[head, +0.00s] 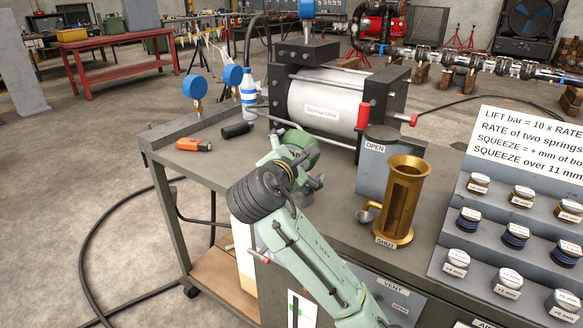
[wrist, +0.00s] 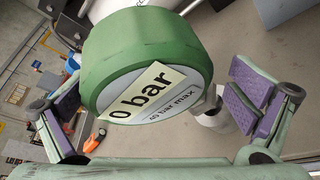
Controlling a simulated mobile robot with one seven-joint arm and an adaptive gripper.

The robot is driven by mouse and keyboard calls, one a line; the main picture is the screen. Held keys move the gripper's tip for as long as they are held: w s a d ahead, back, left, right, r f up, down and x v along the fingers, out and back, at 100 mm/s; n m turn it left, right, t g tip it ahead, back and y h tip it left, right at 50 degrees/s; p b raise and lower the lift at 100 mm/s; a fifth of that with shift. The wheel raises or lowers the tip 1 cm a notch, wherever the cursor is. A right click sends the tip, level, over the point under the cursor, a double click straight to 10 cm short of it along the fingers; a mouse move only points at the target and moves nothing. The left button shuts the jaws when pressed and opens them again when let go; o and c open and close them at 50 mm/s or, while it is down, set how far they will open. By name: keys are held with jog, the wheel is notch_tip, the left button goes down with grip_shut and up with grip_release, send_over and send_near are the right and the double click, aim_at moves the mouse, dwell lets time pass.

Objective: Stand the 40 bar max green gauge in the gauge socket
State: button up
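The green gauge (wrist: 140,62) fills the middle of the wrist view, its face reading "0 bar" and "40 bar max". A metal stem (wrist: 206,105) shows at its lower right. My gripper (wrist: 155,103) is open, with one purple-padded finger on each side of the gauge and visible gaps at both sides. In the head view, the green gauge (head: 302,148) is beside my gripper (head: 285,158), over the bench in front of the silver cylinder, partly hidden by the gripper. I cannot make out the gauge socket for certain.
Blue gauges (head: 195,88) stand at the bench's back left. The silver cylinder (head: 325,100) is behind my gripper. A grey box marked OPEN (head: 376,165) and a brass slotted tube (head: 402,200) stand to the right. An orange tool (head: 193,144) lies on the left.

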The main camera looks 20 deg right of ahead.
jog(key=p+v, duration=0.1)
jog(key=v, duration=0.8)
jog(key=shift+f, duration=0.35)
jog(key=shift+s, duration=0.15)
